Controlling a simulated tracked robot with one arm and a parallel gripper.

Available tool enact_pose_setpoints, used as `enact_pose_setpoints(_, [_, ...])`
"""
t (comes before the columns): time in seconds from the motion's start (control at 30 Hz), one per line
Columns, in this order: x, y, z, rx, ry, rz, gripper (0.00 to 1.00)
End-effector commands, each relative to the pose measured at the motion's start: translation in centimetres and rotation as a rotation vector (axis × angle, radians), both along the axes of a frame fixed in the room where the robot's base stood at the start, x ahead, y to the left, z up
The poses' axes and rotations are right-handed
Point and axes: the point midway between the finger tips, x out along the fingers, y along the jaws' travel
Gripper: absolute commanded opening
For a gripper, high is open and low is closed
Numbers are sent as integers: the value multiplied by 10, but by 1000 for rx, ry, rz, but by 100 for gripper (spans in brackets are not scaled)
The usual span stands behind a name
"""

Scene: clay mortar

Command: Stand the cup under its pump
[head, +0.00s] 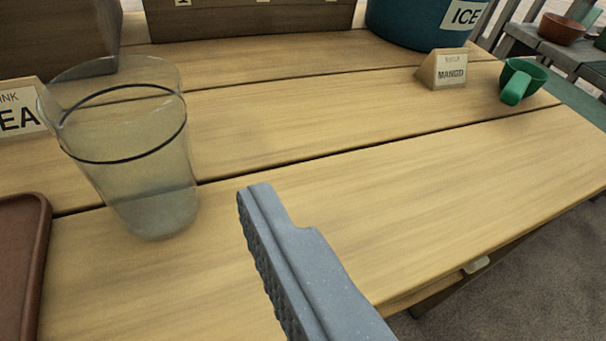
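A clear cup (135,150) with a dark ring line stands upright on the wooden table at the left. Its lower part looks cloudy; I cannot tell whether it holds liquid. One grey finger of my gripper (295,265) shows at the bottom centre, right of the cup and apart from it. Its ridged inner face is bare and faces left. The other finger is out of view. No pump can be made out. A sign ending in "EA" (18,118) stands behind the cup at the left edge, partly hidden by it.
A brown tray (42,235) lies at the lower left. Wooden boxes (55,40) (250,18) stand at the back. A blue ICE bucket (400,22), a MANGO sign (442,70) and a green scoop (520,82) are at the far right. The middle of the table is clear.

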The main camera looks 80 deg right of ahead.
Motion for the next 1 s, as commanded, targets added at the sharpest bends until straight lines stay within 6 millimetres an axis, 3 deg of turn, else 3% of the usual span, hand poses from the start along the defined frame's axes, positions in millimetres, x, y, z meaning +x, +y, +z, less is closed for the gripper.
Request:
enact_pose_setpoints(0.23, [-1, -8, -5, -16, 8, -15, 86])
enact_pose_setpoints(0.6, [34, -52, -24, -14, 9, -13, 86])
enact_pose_setpoints(1.0, [54, -76, -35, -14, 6, -13, 86])
